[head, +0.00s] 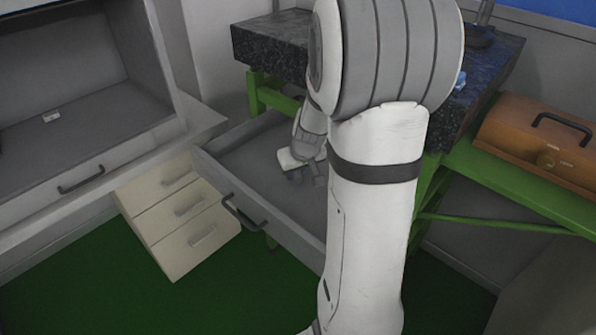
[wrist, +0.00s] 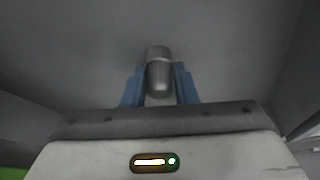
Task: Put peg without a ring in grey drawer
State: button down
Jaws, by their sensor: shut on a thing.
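The grey drawer (head: 242,158) stands pulled out under the dark stone-topped bench, with its black handle toward the front. My gripper (head: 306,176) is inside or just above the drawer, pointing down. In the wrist view its blue fingers (wrist: 159,88) are shut on a silver metal peg (wrist: 158,72). No ring shows on the visible part of the peg. Grey drawer surfaces (wrist: 70,60) fill the wrist view around it. The peg is hidden in the head view, and I cannot tell whether its end touches the drawer floor.
A cream drawer unit (head: 180,215) stands left of the open drawer. A grey cabinet with a black handle (head: 80,180) is at far left, with a small light item (head: 51,117) inside. An orange-brown toolbox (head: 540,140) sits on the green bench frame at right. My arm hides the drawer's right part.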

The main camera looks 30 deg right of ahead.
jog(key=shift+r, duration=0.1)
jog(key=c, duration=1.1)
grip_release()
jog(key=shift+c, duration=0.2)
